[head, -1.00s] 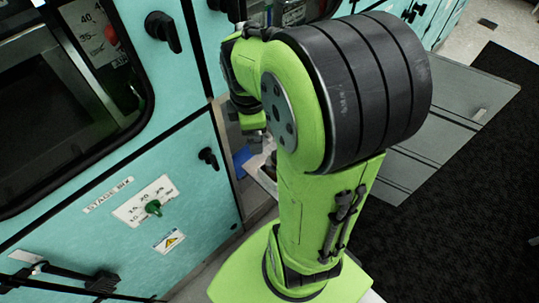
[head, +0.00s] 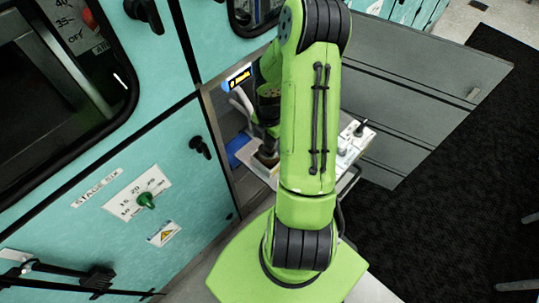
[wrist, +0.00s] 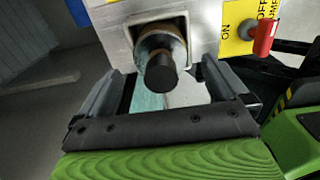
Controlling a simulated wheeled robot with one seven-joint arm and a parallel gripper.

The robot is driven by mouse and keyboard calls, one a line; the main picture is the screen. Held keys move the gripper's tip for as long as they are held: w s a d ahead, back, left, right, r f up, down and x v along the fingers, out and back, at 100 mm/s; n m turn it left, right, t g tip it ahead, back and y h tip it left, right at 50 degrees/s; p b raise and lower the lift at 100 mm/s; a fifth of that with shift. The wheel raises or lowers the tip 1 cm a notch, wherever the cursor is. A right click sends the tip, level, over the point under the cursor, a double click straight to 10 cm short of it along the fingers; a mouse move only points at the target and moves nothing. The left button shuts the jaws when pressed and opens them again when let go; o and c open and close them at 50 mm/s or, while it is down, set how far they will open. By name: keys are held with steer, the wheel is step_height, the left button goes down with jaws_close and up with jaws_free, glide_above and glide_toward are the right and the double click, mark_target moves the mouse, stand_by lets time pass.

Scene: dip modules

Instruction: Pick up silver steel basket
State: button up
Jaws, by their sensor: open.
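I cannot make out a silver steel basket for certain in either view. In the wrist view my gripper (wrist: 163,72) is open, its two grey fingers spread wide apart. A black round-ended cylinder with a brownish collar (wrist: 161,68) shows between the fingers, in front of a pale grey box (wrist: 118,34). I cannot tell whether the fingers touch anything. In the head view my gripper is hidden behind my green arm, which reaches over a small light-coloured surface.
A yellow switch panel with a red toggle (wrist: 263,40) is close on the right. In the head view, teal cabinets (head: 105,205) stand at left, an open grey door panel (head: 410,95) at right. A white device (head: 355,140) is beside my arm. Dark floor (head: 430,220) is clear.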

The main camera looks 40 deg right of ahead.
mark_target(270, 152)
step_height(270, 152, down, 5)
steer(key=shift+f+b, duration=0.1)
steer(key=shift+b, duration=0.35)
steer(key=c, duration=1.2)
